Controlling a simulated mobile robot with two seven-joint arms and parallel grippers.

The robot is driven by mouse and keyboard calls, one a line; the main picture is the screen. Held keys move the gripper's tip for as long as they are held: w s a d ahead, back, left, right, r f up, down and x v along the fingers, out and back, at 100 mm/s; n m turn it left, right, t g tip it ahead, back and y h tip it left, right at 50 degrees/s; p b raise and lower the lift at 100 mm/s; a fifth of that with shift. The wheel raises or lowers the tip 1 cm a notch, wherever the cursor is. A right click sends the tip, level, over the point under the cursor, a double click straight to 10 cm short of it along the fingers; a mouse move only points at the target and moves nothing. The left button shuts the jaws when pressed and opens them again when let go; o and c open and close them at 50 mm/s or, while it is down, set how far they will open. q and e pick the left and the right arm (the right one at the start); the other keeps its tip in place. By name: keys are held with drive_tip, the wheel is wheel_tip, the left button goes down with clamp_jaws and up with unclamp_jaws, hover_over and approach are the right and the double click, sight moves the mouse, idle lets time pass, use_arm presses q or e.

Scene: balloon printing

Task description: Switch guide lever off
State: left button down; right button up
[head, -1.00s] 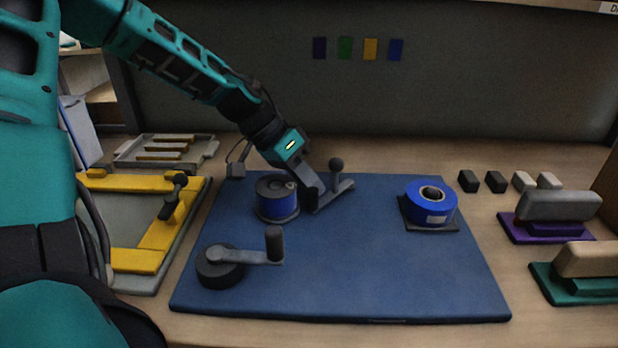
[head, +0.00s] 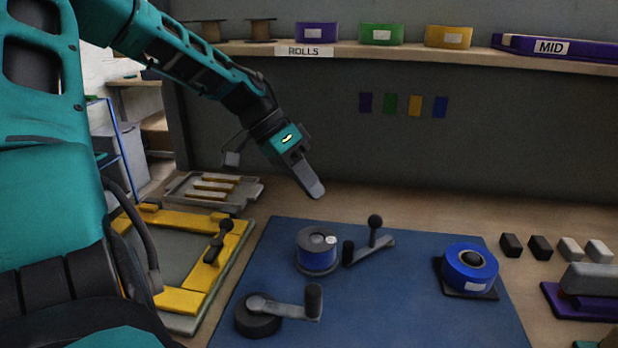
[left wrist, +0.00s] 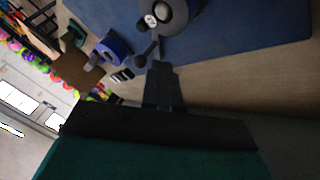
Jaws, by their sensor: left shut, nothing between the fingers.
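The grey guide lever (head: 375,246), a flat bar with a black ball knob on a post and a black stub at its left end, sits on the blue mat (head: 400,300) beside a spindle holding a blue roll (head: 318,260). My left gripper (head: 316,191) is shut and empty, in the air above and to the left of the lever, apart from it. My right gripper is not in view.
A black crank (head: 285,309) lies at the front left of the mat. A second blue roll (head: 470,268) stands on a black pad at right. A yellow frame (head: 185,299) is left of the mat. A shelf (head: 420,54) with rolls runs behind. The mat's middle is clear.

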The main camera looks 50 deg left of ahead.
use_arm(q)
drive_tip(key=shift+r, duration=0.1)
idle(0.3)
drive_tip(key=shift+w+d+f+m+g+y, duration=0.25)
drive_tip(key=shift+w+m+g, duration=0.6)
drive_tip(key=shift+m, duration=1.95)
drive_tip(key=shift+w+d+m+g+y, duration=0.35)
drive_tip(key=shift+w+m+g, duration=0.5)
drive_tip(key=shift+m, duration=1.95)
drive_tip(key=shift+w+d+f+m+g+y, duration=0.2)
drive_tip(key=shift+w+d+m+g, duration=0.6)
drive_tip(key=shift+m, duration=2)
drive_tip(key=shift+w+a, duration=0.25)
drive_tip(key=shift+a, duration=0.2)
